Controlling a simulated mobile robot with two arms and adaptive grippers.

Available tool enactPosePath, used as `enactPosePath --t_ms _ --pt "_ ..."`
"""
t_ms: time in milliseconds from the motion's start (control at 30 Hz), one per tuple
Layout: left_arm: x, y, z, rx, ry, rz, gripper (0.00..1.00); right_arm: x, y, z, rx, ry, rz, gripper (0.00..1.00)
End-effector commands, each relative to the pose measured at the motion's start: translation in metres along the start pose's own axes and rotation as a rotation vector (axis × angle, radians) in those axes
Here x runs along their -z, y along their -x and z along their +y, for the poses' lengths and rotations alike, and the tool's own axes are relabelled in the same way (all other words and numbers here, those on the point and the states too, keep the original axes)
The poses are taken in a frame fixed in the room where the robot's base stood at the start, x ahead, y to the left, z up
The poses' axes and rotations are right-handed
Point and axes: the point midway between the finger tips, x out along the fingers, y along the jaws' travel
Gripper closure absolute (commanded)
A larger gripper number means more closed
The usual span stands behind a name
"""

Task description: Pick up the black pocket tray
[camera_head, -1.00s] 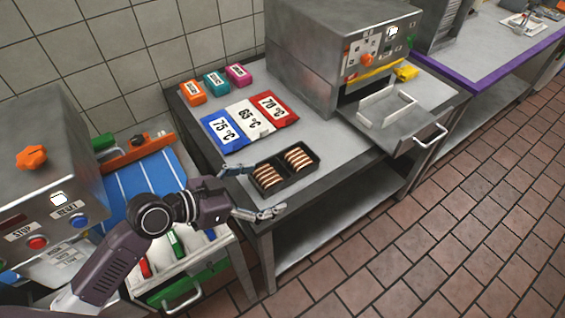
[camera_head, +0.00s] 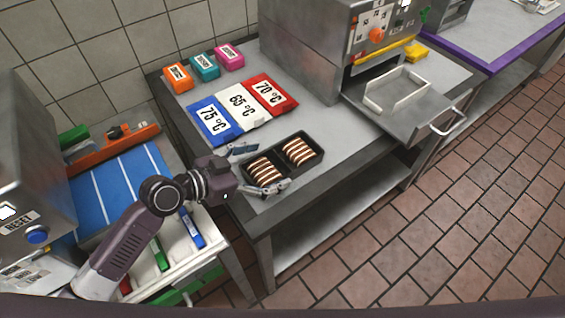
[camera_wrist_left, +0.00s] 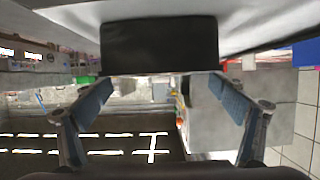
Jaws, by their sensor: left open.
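The black pocket tray (camera_head: 307,165) lies on the grey metal table, near the table's front left corner. Its two pockets hold brown-and-white striped sandwich pieces (camera_head: 265,170). My left gripper (camera_head: 264,167) comes in from the left, open, with one finger on each side of the tray's left end. In the left wrist view the tray's dark end wall (camera_wrist_left: 159,45) shows upper centre, just beyond the spread fingers of the gripper (camera_wrist_left: 163,88). Whether the fingers touch the tray cannot be told. My right gripper is not in view.
Blue (camera_head: 213,121), white (camera_head: 241,106) and red (camera_head: 269,95) temperature cards lie behind the tray. Orange, teal and pink blocks sit further back. A metal oven (camera_head: 310,50) with a pulled-out drawer (camera_head: 405,125) stands to the right. A blue conveyor (camera_head: 120,190) is at left.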

Motion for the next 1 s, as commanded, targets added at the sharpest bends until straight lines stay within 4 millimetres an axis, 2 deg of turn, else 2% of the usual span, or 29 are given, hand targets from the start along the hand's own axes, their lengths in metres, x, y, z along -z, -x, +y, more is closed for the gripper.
enactPosePath --t_ms 167,300,633,1000 --pt "0.008 -0.023 0.000 -0.001 0.004 0.002 0.11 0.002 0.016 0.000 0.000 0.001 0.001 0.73" --pt "0.006 -0.041 -0.001 0.000 0.003 0.001 0.11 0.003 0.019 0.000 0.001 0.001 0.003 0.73" --pt "0.003 -0.048 -0.001 0.000 0.000 -0.001 0.11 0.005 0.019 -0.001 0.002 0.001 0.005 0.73" --pt "0.003 -0.047 -0.001 0.000 0.000 -0.001 0.52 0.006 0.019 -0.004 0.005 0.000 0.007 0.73"
